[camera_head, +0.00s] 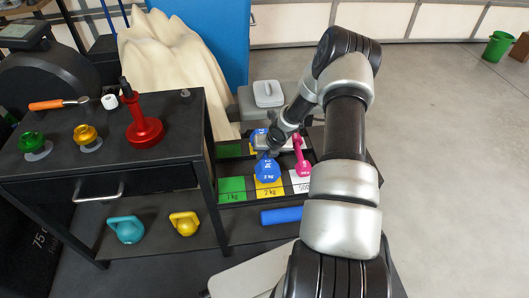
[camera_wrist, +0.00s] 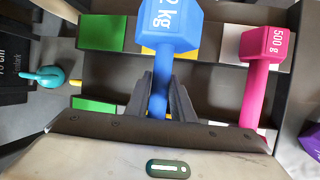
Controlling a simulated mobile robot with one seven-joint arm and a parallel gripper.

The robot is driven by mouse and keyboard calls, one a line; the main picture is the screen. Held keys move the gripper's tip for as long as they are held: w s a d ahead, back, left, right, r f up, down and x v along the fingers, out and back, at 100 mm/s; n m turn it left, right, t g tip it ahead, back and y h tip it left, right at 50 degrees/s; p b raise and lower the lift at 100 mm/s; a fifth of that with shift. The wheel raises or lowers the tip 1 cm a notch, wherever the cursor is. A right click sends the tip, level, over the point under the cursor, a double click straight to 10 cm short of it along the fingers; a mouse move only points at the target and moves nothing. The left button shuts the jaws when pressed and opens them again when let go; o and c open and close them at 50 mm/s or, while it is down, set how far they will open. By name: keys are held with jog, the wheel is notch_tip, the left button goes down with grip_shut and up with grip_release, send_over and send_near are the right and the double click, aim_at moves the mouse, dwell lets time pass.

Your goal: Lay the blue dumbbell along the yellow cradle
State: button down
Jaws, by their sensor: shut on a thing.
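The blue 2 kg dumbbell (camera_head: 267,171) is in my gripper (camera_head: 274,147), with its near head over the yellow cradle (camera_head: 270,191), whose front label reads 2 kg. In the wrist view, the two fingers (camera_wrist: 160,90) are shut on the handle of the blue dumbbell (camera_wrist: 170,25), with its labelled head beyond them. Slivers of the yellow cradle (camera_wrist: 192,54) show beside that head. The dumbbell looks roughly in line with the cradle. I cannot tell whether it touches the cradle or hangs just above it. My wrist hides part of the far head.
A pink 500 g dumbbell (camera_head: 302,158) lies close on the right, on the white cradle (camera_head: 300,181). The green 1 kg cradle (camera_head: 232,189) on the left is empty. A black workbench (camera_head: 60,170) stands left of the rack. A blue roller (camera_head: 282,215) lies below.

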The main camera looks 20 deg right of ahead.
jog(key=shift+w+f, duration=0.1)
jog(key=shift+w, duration=0.15)
jog(key=shift+f, duration=0.1)
jog(key=c, duration=1.9)
grip_release()
jog(key=shift+s+f, duration=0.25)
jog(key=o, duration=0.4)
jog(key=shift+c, duration=0.2)
jog(key=p+v, duration=0.4)
jog(key=v, duration=0.8)
jog(key=shift+r, duration=0.2)
